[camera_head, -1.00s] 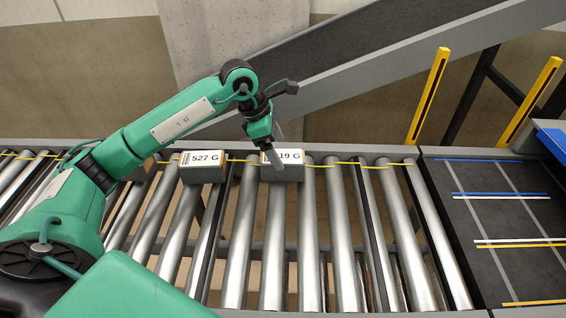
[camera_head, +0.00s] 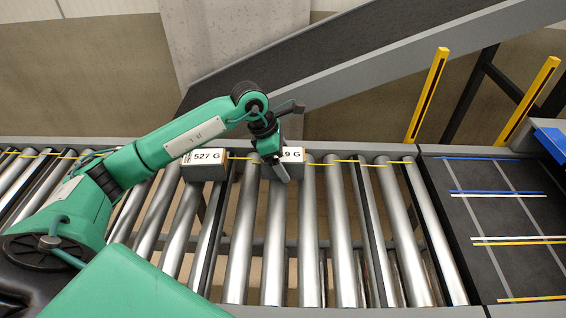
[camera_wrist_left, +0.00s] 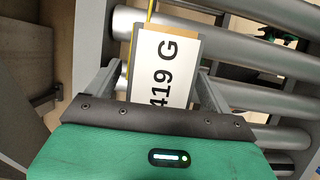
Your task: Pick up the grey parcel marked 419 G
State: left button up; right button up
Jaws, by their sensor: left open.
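The grey parcel marked 419 G (camera_head: 294,172) sits on the rollers in the head view, its label partly hidden behind my left gripper (camera_head: 283,172). In the left wrist view the parcel (camera_wrist_left: 165,68) shows its white label with "419 G" between the two fingers. My left gripper (camera_wrist_left: 158,88) is open, with one finger on each side of the parcel. I cannot tell whether the fingers touch it. My right gripper is not in view.
A second grey parcel marked 527 G (camera_head: 205,165) sits just left of it on the roller conveyor (camera_head: 330,235). A dark belt (camera_head: 500,220) lies at the right, with yellow posts (camera_head: 428,95) behind. The rollers right of the parcel are clear.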

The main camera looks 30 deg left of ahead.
pick_arm(q)
jog(key=shift+f, duration=0.25)
dwell(0.4)
jog(key=c, duration=1.4)
jog(key=shift+r, duration=0.15)
